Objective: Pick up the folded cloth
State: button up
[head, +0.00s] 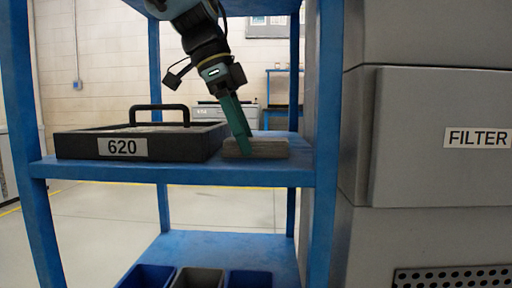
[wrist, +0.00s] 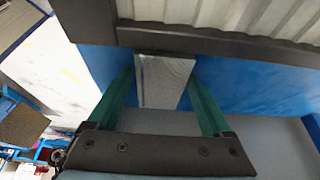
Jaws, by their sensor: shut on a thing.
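The folded cloth (head: 268,149) is a flat grey-beige block on the blue shelf, just right of the black tray. In the wrist view the cloth (wrist: 165,80) shows as a pale grey slab between the two green fingers. My gripper (head: 243,148) reaches down from above with its fingertips at the cloth. It is shut on the cloth, with one finger at each side in the wrist view (wrist: 163,85). The cloth appears to rest on or very close to the shelf; I cannot tell if there is a gap.
A black tray (head: 75,146) labelled 620, with a handle, stands close left of the cloth. A blue post (head: 323,120) and a grey FILTER cabinet (head: 430,170) stand to the right. Several bins (head: 200,278) sit on the lower shelf (head: 225,243).

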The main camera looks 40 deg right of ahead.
jog(key=shift+c, duration=1)
jog(key=shift+r, duration=0.1)
jog(key=shift+w+a+r+p, duration=0.15)
jog(key=shift+a+r+p, duration=0.05)
jog(key=shift+r+p, duration=0.4)
jog(key=r+p, duration=0.1)
jog(key=r, duration=0.2)
jog(key=r+p, duration=0.1)
jog(key=r, duration=0.2)
jog(key=shift+w+a+p, duration=0.15)
jog(key=shift+a+p, duration=0.05)
jog(key=shift+p, duration=0.2)
jog(key=w+a+p, duration=0.1)
jog(key=w+a, duration=0.2)
jog(key=a, duration=0.2)
jog(key=w+a, duration=0.4)
jog(key=a, duration=0.1)
jog(key=w+a+p, duration=0.1)
jog(key=w+a, duration=0.2)
jog(key=a, duration=0.3)
jog(key=shift+w+f+p, duration=0.2)
jog(key=shift+w+p, duration=0.05)
jog(key=shift+p, duration=0.05)
jog(key=o, duration=0.8)
jog(key=shift+d, duration=0.1)
jog(key=c, duration=0.7)
